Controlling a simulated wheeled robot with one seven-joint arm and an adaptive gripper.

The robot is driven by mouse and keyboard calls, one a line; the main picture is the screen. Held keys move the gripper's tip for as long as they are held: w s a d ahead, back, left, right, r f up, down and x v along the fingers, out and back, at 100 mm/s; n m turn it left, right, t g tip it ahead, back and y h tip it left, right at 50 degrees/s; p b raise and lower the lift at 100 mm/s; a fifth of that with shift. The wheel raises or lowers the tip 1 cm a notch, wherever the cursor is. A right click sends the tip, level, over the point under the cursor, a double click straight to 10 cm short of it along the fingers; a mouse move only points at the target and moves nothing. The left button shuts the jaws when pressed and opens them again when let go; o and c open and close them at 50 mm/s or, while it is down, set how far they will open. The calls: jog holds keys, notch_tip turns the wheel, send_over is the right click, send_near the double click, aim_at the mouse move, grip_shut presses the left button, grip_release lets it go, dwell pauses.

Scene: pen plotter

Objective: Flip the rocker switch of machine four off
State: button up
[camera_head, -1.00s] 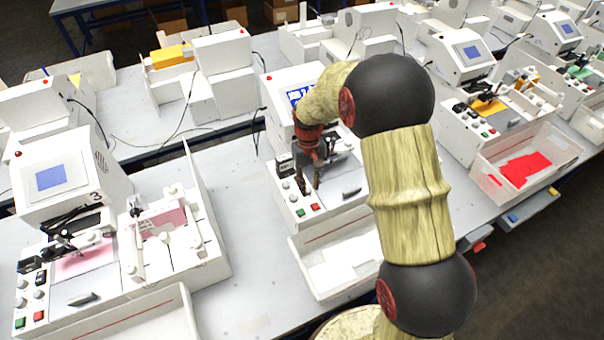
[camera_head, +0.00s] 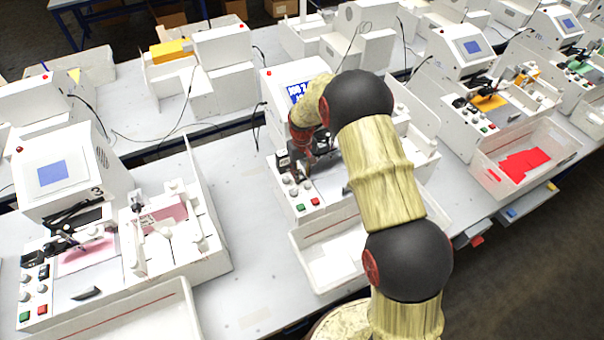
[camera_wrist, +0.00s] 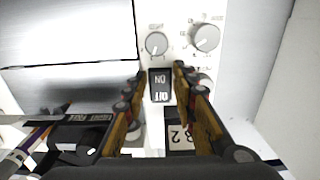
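The machine in front of my arm (camera_head: 276,95) has a blue screen and a control panel; its number is not visible in these views. The machine to its left (camera_head: 62,172) bears a 3. The black rocker switch (camera_wrist: 160,85) has ON and OFF lettering, upside down in the wrist view. My gripper (camera_wrist: 160,70) is open, pointing at the panel, with one finger on each side of the switch in that view. I cannot tell if the fingertips touch it. In the head view my gripper (camera_head: 304,172) covers the panel's upper left part, hiding the switch.
Two knobs (camera_wrist: 157,43) (camera_wrist: 206,37) sit beyond the switch. A small counter (camera_wrist: 180,139) lies between the fingers. Green and red buttons (camera_head: 307,204) are at the panel's front. A white bin (camera_head: 325,245) stands before the machine. A black part with cables (camera_wrist: 75,140) is at left.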

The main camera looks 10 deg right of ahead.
jog(key=shift+f, duration=0.15)
jog(key=shift+c, duration=0.7)
grip_shut()
jog(key=shift+w+a+g+h+p, duration=0.15)
jog(key=shift+w+g+p, duration=0.1)
jog(key=shift+g, duration=0.65)
jog(key=shift+w+d+g+h+p, duration=0.1)
jog(key=shift+w+g+h, duration=0.1)
jog(key=shift+g, duration=0.7)
jog(key=shift+r, duration=0.2)
